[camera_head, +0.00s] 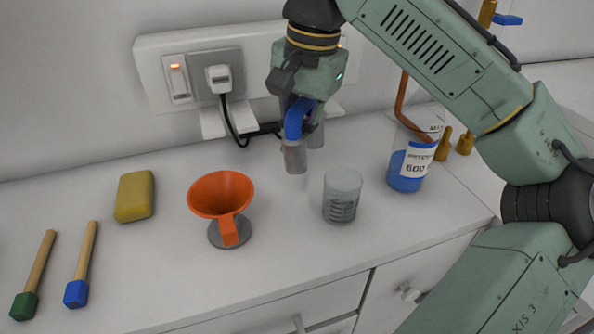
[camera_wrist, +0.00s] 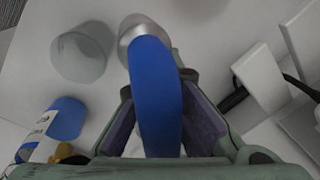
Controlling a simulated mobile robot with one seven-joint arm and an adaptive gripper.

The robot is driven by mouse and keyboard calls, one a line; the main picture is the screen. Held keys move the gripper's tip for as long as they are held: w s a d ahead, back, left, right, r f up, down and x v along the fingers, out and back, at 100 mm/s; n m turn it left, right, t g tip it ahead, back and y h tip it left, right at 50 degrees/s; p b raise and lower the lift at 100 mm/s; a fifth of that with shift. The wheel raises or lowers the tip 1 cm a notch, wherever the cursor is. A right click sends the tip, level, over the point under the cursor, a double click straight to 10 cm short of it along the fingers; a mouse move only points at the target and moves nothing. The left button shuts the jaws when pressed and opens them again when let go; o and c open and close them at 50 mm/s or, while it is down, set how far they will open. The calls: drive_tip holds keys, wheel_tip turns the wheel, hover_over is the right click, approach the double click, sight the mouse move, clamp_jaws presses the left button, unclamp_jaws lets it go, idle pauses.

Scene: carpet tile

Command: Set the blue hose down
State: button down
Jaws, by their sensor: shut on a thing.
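The blue hose (camera_head: 296,119) hangs from my gripper (camera_head: 299,100), with a grey metal end piece (camera_head: 294,157) pointing down. In the wrist view the blue hose (camera_wrist: 154,95) runs between the two finger pads of my gripper (camera_wrist: 157,100), which is shut on it. The metal end (camera_wrist: 138,27) shows at the top of that view. The hose appears held above the white counter (camera_head: 275,265); the exact gap under its end is hard to tell. Part of the hose is hidden by the gripper.
An orange funnel (camera_head: 221,195) stands left of the hose, a clear beaker (camera_head: 342,196) right of it. A bottle with blue liquid (camera_head: 408,172) is farther right. A socket panel (camera_head: 205,75) with plug and cable is behind.

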sight(295, 193)
wheel_tip(295, 193, down, 8)
drive_tip(key=shift+d+p, duration=0.1)
drive_tip(key=shift+p, duration=0.35)
drive_tip(key=shift+w+f+p, duration=0.1)
drive_tip(key=shift+f+p, duration=0.05)
drive_tip(key=shift+p, duration=0.2)
drive_tip(key=shift+f, duration=0.25)
drive_tip(key=shift+f, duration=0.1)
drive_tip(key=shift+f, duration=0.1)
drive_tip(key=c, duration=1.7)
unclamp_jaws()
